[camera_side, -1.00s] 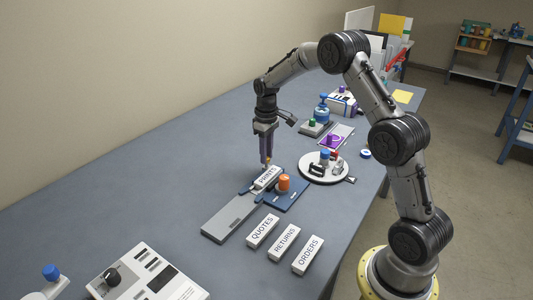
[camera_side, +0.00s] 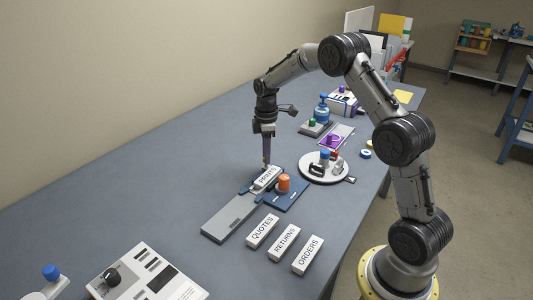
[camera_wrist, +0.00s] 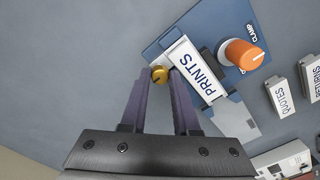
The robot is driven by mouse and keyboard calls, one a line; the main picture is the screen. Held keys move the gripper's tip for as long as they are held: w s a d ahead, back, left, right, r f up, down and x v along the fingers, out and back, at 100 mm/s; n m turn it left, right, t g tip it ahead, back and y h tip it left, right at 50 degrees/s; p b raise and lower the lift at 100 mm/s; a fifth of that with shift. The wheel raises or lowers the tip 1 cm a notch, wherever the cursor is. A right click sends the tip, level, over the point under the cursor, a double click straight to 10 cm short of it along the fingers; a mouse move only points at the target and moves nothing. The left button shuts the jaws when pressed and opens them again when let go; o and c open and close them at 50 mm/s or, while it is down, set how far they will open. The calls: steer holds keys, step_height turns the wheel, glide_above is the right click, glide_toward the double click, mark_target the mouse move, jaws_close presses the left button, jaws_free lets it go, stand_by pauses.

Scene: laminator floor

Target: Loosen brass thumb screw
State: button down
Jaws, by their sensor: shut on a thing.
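The brass thumb screw (camera_wrist: 159,75) shows in the wrist view between the tips of my gripper (camera_wrist: 157,80), at the edge of the PRINTS block. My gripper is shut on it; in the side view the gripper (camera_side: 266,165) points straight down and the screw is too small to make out. The white PRINTS block (camera_wrist: 195,72) lies on a blue clamp base (camera_wrist: 228,18), just right of the fingers in the wrist view. An orange knob (camera_wrist: 244,54) stands on the same base, and shows in the side view (camera_side: 284,183).
A grey plate (camera_side: 231,216) extends from the blue base. Loose blocks QUOTES (camera_side: 262,231), RETURNS (camera_side: 284,243) and ORDERS (camera_side: 308,255) lie in front. A round white tray (camera_side: 324,170) with small items stands to the right.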

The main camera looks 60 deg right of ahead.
stand_by(0.3)
steer(key=c, duration=0.6)
jaws_free()
steer(key=shift+c, duration=0.2)
step_height(320, 180, up, 14)
